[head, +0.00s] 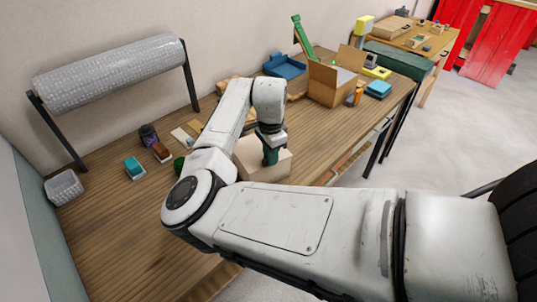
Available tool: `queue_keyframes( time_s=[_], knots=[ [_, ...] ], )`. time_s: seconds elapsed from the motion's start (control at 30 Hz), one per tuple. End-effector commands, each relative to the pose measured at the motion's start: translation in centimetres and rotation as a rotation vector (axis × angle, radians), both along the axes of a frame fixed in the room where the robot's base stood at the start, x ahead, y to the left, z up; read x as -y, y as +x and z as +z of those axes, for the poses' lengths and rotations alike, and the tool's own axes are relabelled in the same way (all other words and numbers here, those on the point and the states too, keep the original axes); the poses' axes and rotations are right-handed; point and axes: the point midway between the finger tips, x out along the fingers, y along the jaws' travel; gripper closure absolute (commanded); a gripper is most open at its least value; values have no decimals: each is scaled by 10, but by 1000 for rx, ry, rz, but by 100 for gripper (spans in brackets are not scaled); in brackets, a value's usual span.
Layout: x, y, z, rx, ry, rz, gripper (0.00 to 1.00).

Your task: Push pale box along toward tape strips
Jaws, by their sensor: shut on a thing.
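The pale box (263,173) stands on the wooden table near its front edge, partly hidden behind my arm. My gripper (270,158) points down at the top of the box and is shut on it; the fingertips are small and partly hidden. Flat pale pieces (183,137) lie on the table to the left of the box, but I cannot tell whether they are the tape strips. No other tape strips can be made out.
A roll of bubble wrap (110,75) stands on a rack at the back left. An open cardboard box (331,82), a blue tray (284,66) and an orange bottle (355,95) are to the right. The left front of the wooden table (110,235) is bare.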

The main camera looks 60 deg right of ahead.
Motion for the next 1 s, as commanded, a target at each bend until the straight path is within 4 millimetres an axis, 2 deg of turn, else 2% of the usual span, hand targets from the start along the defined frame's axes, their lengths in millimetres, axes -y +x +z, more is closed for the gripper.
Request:
queue_keyframes(
  time_s=[0.43, 0.47, 0.77, 1.0],
  knots=[
    [1, 0, 0, 0, 1, 1, 100],
    [1, 0, 0, 0, 1, 1, 83],
    [1, -1, 0, 0, 0, 1, 54],
    [1, -1, 0, 0, 0, 1, 54]
  ],
)
